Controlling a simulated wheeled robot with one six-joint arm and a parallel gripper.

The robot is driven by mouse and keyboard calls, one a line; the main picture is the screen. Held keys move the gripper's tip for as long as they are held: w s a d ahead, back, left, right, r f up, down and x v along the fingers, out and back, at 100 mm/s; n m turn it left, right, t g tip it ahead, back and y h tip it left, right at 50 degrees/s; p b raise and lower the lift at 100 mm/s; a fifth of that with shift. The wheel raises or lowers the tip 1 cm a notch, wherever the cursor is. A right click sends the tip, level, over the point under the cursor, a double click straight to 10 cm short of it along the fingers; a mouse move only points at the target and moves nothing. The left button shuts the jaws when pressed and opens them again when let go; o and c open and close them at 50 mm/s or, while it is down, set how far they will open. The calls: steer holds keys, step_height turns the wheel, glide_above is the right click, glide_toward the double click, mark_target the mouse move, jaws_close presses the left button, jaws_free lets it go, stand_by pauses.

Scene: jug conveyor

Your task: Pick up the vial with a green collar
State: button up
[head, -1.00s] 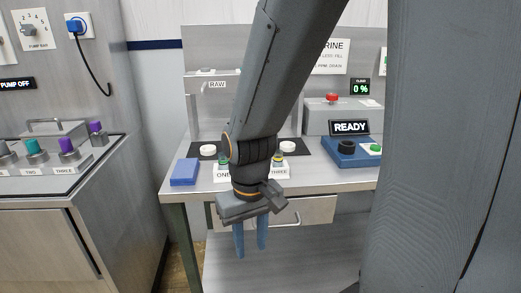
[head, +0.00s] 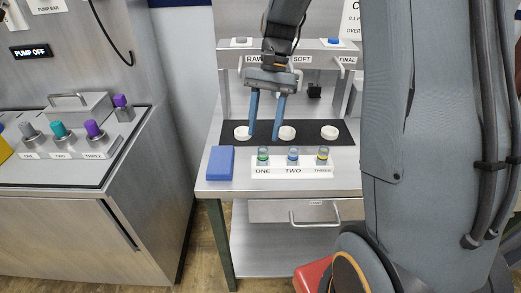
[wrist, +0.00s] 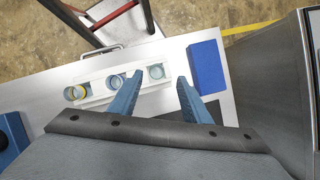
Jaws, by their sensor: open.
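The vial with a green collar (head: 263,155) stands upright at the place marked ONE on a white rack (head: 308,168) at the table's front. Beside it stand a blue-collared vial (head: 293,156) at TWO and a yellow-collared vial (head: 323,156) at THREE. My gripper (head: 263,137) is open and empty, its blue fingers pointing down, apparently above and behind the rack. In the wrist view, the vial at ONE (wrist: 156,72) shows between the fingertips of my gripper (wrist: 158,78), beyond them; its collar colour is hard to see there.
A blue block (head: 220,162) lies just left of the rack. A black strip with several white discs (head: 287,133) lies behind the vials, under raised taps. A side counter (head: 60,165) with purple- and teal-topped knobs stands at left. A red object (head: 313,274) is on the floor.

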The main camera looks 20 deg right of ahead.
mark_target(262, 160)
steer(key=shift+d+p+x, duration=0.15)
steer(key=shift+p+x, duration=0.55)
steer(key=shift+x, duration=1)
steer(key=shift+d+p+x, duration=0.15)
steer(key=shift+p+x, duration=0.5)
steer(key=shift+x, duration=1.1)
steer(key=shift+s, duration=0.1)
jaws_close()
step_height(262, 160, up, 9)
steer(key=b, duration=0.3)
steer(key=shift+b, duration=0.4)
